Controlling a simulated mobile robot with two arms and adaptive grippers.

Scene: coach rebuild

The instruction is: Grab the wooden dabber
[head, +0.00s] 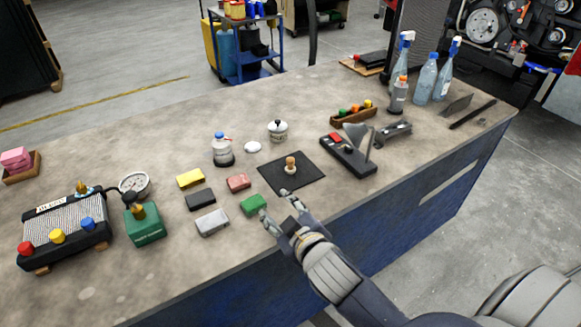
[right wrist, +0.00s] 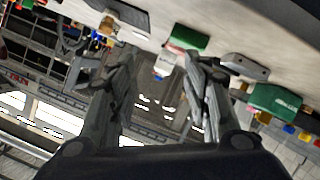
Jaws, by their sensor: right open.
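The wooden dabber (head: 291,164) is a small tan knob with a pale base. It stands upright near the middle of a black mat (head: 306,182) on the workbench. My right gripper (head: 275,203) is open and empty at the near edge of the bench, in front of the mat and apart from the dabber. Its two fingers are spread in the right wrist view (right wrist: 160,72). My left gripper is not in view.
A green block (head: 253,204) lies close to the left of my right gripper, and also shows in the right wrist view (right wrist: 187,38). Several other blocks lie farther left.

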